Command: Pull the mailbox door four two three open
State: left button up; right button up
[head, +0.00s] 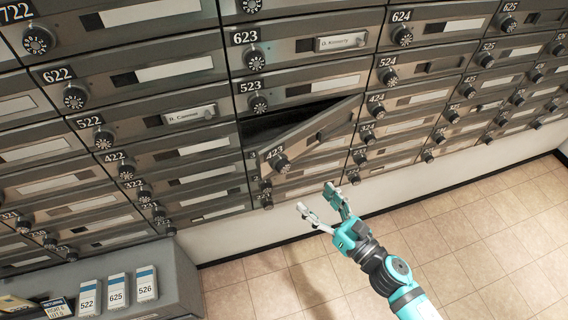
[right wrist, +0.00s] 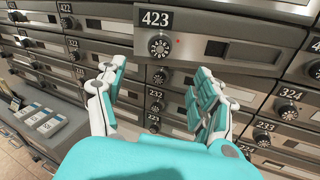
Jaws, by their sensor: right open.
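Mailbox door 423 (head: 318,133) stands swung out from the wall of mailboxes, with a dark opening (head: 290,120) showing above and behind it. Its round dial knob (head: 281,164) is at its left end, near the number plate. My right gripper (head: 316,198) is open and empty, in front of and below the door, apart from it in the head view. In the right wrist view door 423 (right wrist: 225,50) is ahead, with its dial (right wrist: 159,46) beyond and between the spread fingers (right wrist: 157,85). My left gripper is not in view.
Rows of other mailbox doors surround it; those next to it, such as 523 (head: 310,88) and 424 (head: 405,100), look shut. A grey ledge (head: 180,275) with white labelled boxes (head: 116,290) is at lower left. The tiled floor (head: 480,230) at right is clear.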

aim_at(286, 169)
jog(key=p+x, duration=0.2)
jog(key=x, duration=1)
jog(key=shift+w+a+p, duration=0.1)
jog(key=shift+a+p, duration=0.1)
jog(key=shift+p, duration=0.1)
grip_shut()
